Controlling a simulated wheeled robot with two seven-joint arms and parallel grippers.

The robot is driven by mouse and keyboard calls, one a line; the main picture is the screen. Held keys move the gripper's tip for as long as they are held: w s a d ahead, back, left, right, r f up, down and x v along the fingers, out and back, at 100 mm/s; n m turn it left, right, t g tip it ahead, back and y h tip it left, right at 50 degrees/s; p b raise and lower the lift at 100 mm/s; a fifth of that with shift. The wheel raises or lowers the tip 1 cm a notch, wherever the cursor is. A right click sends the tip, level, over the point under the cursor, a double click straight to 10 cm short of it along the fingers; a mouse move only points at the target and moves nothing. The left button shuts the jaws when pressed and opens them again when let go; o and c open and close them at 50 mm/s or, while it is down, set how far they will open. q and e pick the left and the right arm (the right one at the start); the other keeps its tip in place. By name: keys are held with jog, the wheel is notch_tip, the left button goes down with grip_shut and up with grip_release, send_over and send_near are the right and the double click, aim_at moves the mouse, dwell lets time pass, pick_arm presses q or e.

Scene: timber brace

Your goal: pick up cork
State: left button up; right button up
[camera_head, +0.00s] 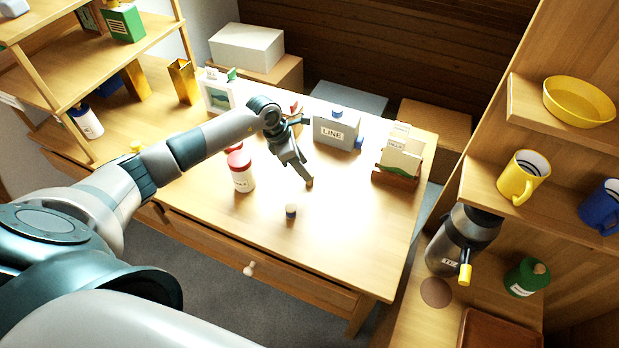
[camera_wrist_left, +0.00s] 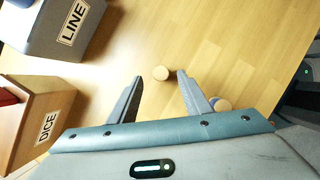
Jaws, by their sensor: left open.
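The cork (camera_head: 309,183) is a small brown piece on the wooden table, just at the fingertips of my left gripper (camera_head: 300,175) in the head view. In the left wrist view the cork (camera_wrist_left: 160,73) shows as a round tan top, in the gap between the tips of the left gripper (camera_wrist_left: 159,78). The gripper is open and empty, pointing down at the table. Whether a finger touches the cork I cannot tell. My right gripper is not in view.
A white bottle with red lid (camera_head: 242,172) stands left.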

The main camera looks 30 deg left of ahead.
pick_arm(q)
jog(key=shift+w+d+f+p, duration=0.15)
jog(key=shift+f+p, duration=0.1)
jog(key=shift+p, duration=0.15)
jog(key=p+x, duration=0.2)
jog(key=x, duration=0.1)
jog(key=shift+d+f, duration=0.15)
jog(key=shift+f, duration=0.1)
jog(key=shift+w+d+f, duration=0.1)
jog(key=shift+f, duration=0.35)
jog(key=c, duration=1.1)
